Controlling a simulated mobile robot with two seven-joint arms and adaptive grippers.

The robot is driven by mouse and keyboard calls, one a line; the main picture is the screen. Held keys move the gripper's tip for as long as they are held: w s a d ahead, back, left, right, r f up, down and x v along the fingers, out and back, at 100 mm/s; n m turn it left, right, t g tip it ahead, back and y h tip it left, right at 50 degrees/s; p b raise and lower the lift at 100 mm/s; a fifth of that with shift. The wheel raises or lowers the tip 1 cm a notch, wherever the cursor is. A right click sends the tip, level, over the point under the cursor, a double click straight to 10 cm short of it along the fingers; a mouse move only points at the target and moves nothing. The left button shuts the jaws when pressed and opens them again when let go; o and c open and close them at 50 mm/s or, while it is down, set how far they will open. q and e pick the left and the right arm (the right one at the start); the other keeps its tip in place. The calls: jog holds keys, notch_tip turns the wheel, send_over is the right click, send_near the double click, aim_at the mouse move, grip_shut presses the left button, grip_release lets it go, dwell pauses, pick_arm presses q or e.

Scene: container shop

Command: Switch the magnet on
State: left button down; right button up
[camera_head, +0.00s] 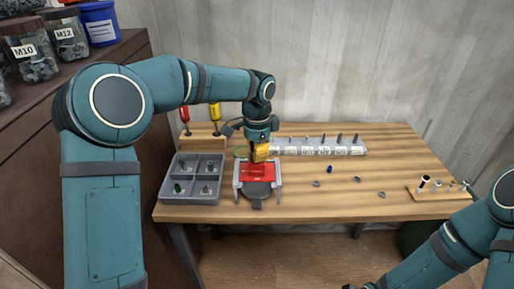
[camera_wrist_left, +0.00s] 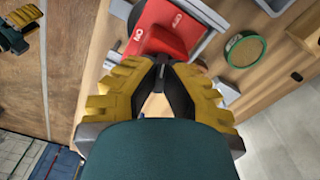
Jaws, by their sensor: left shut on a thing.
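The magnet is a red block (camera_head: 257,172) in a grey frame on the workbench, with a dark round disc in front of it. In the left wrist view the red block (camera_wrist_left: 165,28) carries white lettering; one word looks like ON. My left gripper (camera_head: 260,153) is over the back of the red block. In the left wrist view its yellow fingers (camera_wrist_left: 163,66) are closed together at the block's edge, on a small dark part, likely the magnet's lever, mostly hidden by the fingertips. My right arm is at the lower right; its fingers do not show.
A grey compartment tray (camera_head: 193,199) with small parts stands left of the magnet. Behind are a wooden screwdriver holder (camera_head: 203,143) and a labelled bolt rack (camera_head: 318,150). Loose small parts lie to the right, near a wooden peg board (camera_head: 440,193). The bench's right middle is mostly free.

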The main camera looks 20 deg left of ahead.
pick_arm(q)
jog(key=n+p, duration=0.2)
jog(key=n, duration=0.4)
jog(key=shift+n, duration=0.3)
jog(key=n+p, duration=0.1)
jog(key=n, duration=0.2)
jog(key=shift+f+n+p, duration=0.1)
jog(key=shift+n+p, duration=0.6)
jog(key=shift+n, duration=1.4)
pick_arm(e)
jog(key=shift+t, duration=0.3)
jog(key=shift+w+d+r, duration=0.1)
jog(key=shift+w+r, duration=0.15)
jog(key=shift+r, duration=0.55)
jog(key=shift+w+r, duration=0.25)
jog(key=shift+r, duration=0.5)
jog(key=shift+w+d+r, duration=0.1)
jog(key=shift+w+r, duration=0.15)
jog(key=shift+r, duration=0.55)
pick_arm(q)
jog(key=c, duration=1.1)
grip_release()
jog(key=shift+o, duration=0.2)
notch_tip(320, 180, up, 12)
